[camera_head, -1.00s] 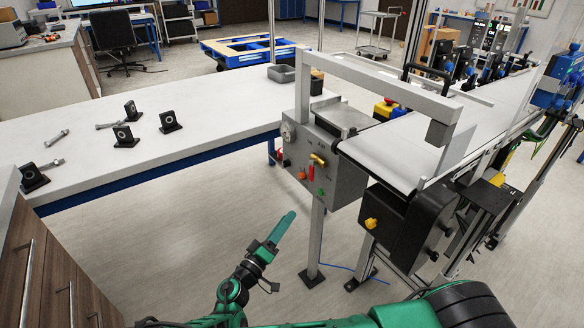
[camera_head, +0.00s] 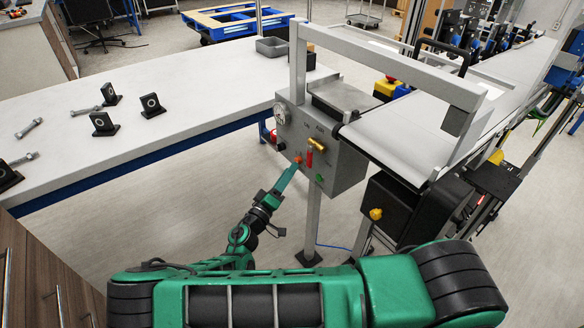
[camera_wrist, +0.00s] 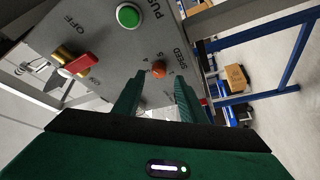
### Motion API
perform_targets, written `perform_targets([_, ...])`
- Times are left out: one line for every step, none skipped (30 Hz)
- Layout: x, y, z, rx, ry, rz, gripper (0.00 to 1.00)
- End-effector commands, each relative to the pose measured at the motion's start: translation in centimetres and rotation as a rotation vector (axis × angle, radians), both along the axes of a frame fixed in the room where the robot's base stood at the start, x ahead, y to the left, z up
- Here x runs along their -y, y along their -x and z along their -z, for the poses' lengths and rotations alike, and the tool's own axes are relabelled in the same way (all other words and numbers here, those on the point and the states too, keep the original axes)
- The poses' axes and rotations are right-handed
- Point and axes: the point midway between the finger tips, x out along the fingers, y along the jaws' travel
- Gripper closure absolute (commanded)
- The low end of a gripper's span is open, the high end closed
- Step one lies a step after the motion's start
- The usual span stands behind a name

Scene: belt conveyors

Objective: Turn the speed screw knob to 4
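My gripper (camera_wrist: 160,79) is open and empty. Its two green fingers point at the panel, and the knob shows between their tips. I cannot tell whether the tips reach around it. In the head view my gripper (camera_head: 291,168) is just below the knob.
A green button (camera_wrist: 129,15) and a red-handled switch (camera_wrist: 80,64) marked OFF are near the knob. The conveyor belt (camera_head: 405,135) is to the right, and a white table (camera_head: 190,105) to the left.

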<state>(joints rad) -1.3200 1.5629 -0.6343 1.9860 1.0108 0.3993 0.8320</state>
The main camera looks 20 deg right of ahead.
Motion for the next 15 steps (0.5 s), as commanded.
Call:
perform_targets([0.7,-0.4,-0.2,0.001,0.001,0.003,0.62])
perform_targets([0.9,-0.7,-0.3,0.001,0.001,0.003,0.62])
perform_targets([1.2,-1.0,-0.4,0.001,0.002,0.001,0.62])
perform_targets([1.4,-1.2,-0.4,0.001,0.002,0.001,0.62])
perform_targets([1.7,-1.4,-0.5,0.001,0.002,0.001,0.62])
perform_targets([1.9,-1.6,-0.5,0.000,0.001,0.002,0.62])
perform_targets([2.0,-1.7,-0.6,0.000,0.001,0.002,0.62])
perform_targets([2.1,-1.8,-0.6,0.000,0.001,0.002,0.62])
perform_targets([2.2,-1.9,-0.7,0.000,0.001,0.002,0.62])
perform_targets([2.3,-2.0,-0.7,0.000,0.000,0.000,0.62])
perform_targets([2.3,-2.0,-0.7,0.000,0.000,0.000,0.62])
perform_targets([2.4,-2.0,-0.7,0.000,0.000,0.000,0.62])
perform_targets([2.4,-2.0,-0.7,0.000,0.000,0.000,0.62])
perform_targets([2.3,-2.0,-0.7,0.000,0.000,0.000,0.62])
perform_targets([2.3,-2.1,-0.7,0.000,0.001,-0.001,0.62])
